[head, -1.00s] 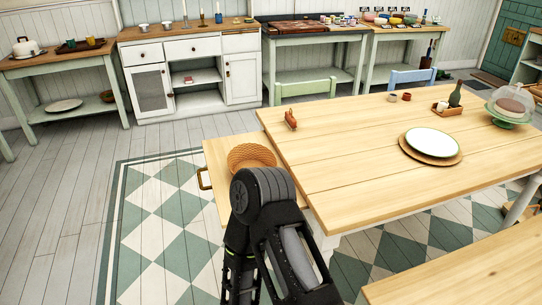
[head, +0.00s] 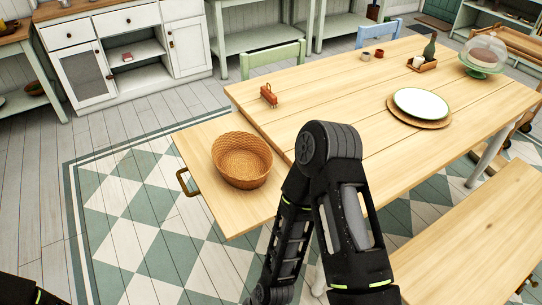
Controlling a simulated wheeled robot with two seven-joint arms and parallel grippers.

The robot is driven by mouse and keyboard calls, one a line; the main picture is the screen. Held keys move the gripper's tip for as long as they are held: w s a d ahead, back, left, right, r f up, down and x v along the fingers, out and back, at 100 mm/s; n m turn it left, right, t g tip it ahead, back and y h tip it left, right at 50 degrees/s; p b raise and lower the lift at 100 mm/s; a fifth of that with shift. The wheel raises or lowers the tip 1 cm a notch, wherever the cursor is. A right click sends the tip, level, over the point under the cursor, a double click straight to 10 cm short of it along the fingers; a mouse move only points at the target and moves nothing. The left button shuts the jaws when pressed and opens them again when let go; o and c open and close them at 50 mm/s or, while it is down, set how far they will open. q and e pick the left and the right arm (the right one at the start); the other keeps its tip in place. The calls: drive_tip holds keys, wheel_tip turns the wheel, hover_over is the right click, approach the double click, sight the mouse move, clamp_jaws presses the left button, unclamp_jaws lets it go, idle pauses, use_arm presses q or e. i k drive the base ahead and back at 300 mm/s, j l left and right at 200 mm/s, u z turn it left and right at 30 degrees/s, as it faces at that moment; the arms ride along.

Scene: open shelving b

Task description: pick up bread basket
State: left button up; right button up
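The bread basket (head: 242,160) is a round, woven tan basket with an open top. It stands upright on a lower wooden surface (head: 215,205) that juts out from the left end of the table, with a brass-coloured handle (head: 187,182) on its left edge. The basket looks empty, and nothing touches it. One of my black arms rises from the bottom to a bent joint just right of the basket and covers part of the table edge. Neither of my grippers shows.
The wooden table (head: 345,95) carries a small brown item (head: 268,95) near the basket, a white plate (head: 421,103) on a round mat and a domed cake stand (head: 482,55). A bench (head: 475,245) stands at lower right. The checkered floor (head: 130,215) left of the basket is clear.

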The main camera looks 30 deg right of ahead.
sight(243, 158)
drive_tip(key=i+j+z, duration=0.1)
drive_tip(key=z, duration=0.35)
drive_tip(key=i+j+z, duration=0.1)
drive_tip(key=z, duration=0.35)
drive_tip(key=i+j+z, duration=0.1)
drive_tip(key=z, duration=0.3)
drive_tip(key=j+z, duration=0.25)
drive_tip(key=z, duration=0.2)
drive_tip(key=j+z, duration=0.2)
drive_tip(key=z, duration=0.25)
drive_tip(key=j+z, duration=0.25)
drive_tip(key=z, duration=0.2)
drive_tip(key=j+z, duration=0.2)
drive_tip(key=z, duration=0.25)
drive_tip(key=j+z, duration=0.15)
drive_tip(key=z, duration=0.25)
drive_tip(key=k, duration=0.05)
